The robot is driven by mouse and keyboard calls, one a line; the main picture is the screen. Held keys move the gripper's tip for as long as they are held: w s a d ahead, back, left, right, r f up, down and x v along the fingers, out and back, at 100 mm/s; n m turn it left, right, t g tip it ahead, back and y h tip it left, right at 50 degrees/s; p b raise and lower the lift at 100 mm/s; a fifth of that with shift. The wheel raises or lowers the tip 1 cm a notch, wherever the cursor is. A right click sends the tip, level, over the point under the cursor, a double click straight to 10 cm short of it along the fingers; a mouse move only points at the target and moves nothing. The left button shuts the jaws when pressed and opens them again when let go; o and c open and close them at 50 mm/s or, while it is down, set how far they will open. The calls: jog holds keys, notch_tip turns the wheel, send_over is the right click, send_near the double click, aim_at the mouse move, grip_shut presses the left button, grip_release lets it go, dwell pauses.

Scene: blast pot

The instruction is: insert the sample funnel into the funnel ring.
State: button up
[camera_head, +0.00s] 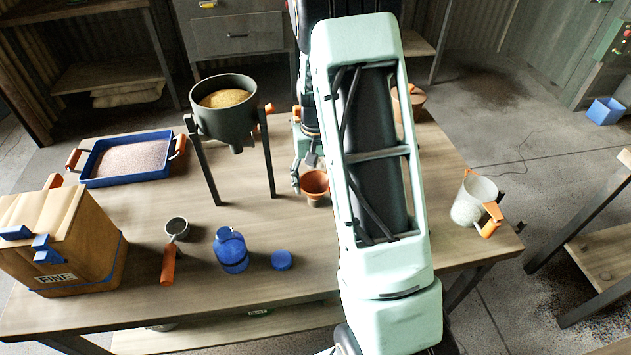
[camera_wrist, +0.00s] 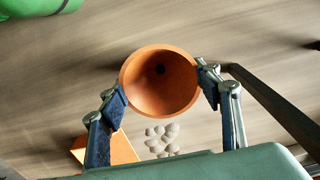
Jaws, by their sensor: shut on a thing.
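The sample funnel is an orange cone-shaped cup (camera_head: 315,184) with a round mouth. In the wrist view, I look down into the funnel (camera_wrist: 160,84) and see a small dark hole at its bottom. My gripper (camera_wrist: 166,90) is shut on the funnel, with a finger on each side of its rim. In the head view the gripper is partly hidden by my arm, and the funnel shows at its lower end over the table. I cannot make out the funnel ring in either view; my arm covers part of the table.
A dark hopper (camera_head: 224,112) on legs stands left of the funnel. A blue tray (camera_head: 90,181), a wooden box (camera_head: 115,255), an orange-handled scoop (camera_head: 168,264), a blue bottle (camera_head: 230,252) and a blue cap (camera_head: 281,260) are further left. A grey jug (camera_head: 466,204) stands right.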

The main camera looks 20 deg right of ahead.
jog(key=o, duration=1.4)
